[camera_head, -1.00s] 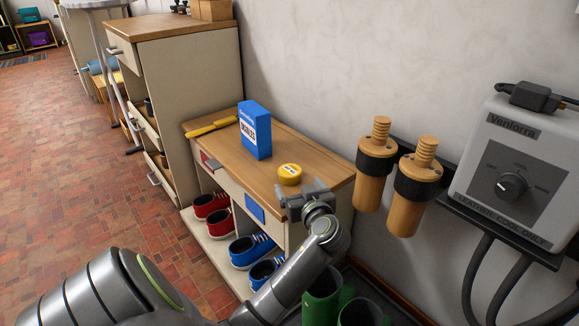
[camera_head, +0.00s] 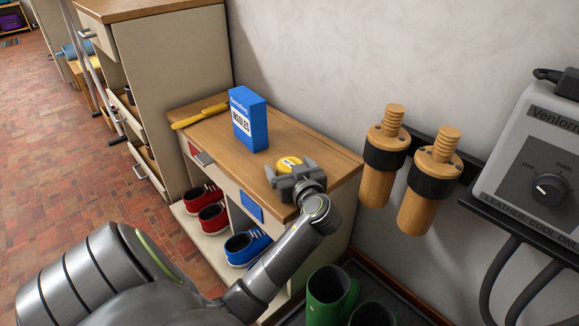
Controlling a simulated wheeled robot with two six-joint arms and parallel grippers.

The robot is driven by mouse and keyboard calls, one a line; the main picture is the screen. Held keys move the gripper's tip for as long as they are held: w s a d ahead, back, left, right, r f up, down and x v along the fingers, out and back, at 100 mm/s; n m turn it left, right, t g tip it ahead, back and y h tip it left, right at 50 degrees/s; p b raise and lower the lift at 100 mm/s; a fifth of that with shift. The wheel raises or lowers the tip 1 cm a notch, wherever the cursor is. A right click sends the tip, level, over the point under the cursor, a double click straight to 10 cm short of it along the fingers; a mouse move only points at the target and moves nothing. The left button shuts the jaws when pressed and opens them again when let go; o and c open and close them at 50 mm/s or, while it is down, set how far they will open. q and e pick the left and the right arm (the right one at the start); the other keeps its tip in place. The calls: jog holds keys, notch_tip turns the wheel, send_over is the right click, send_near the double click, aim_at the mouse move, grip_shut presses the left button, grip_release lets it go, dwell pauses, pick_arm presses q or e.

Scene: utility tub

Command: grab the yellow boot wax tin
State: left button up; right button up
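The yellow boot wax tin (camera_head: 288,162) sits on the wooden top of the small shoe cabinet (camera_head: 207,138), right of the blue box. My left gripper (camera_head: 289,168) reaches over the cabinet top from the front. Its two fingers are spread, one on each side of the tin's near part. The gripper hides the tin's front, and I cannot tell whether the fingers touch it. My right gripper does not show.
A blue insoles box (camera_head: 248,120) stands upright behind the tin, and a yellow-handled tool (camera_head: 200,116) lies at the back left. Wooden-handled cylinders (camera_head: 384,155) hang on the right wall. Red shoes (camera_head: 206,208), blue shoes (camera_head: 246,246) and green boots (camera_head: 331,295) are below.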

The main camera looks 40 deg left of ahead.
pick_arm(q)
jog(key=c, duration=1)
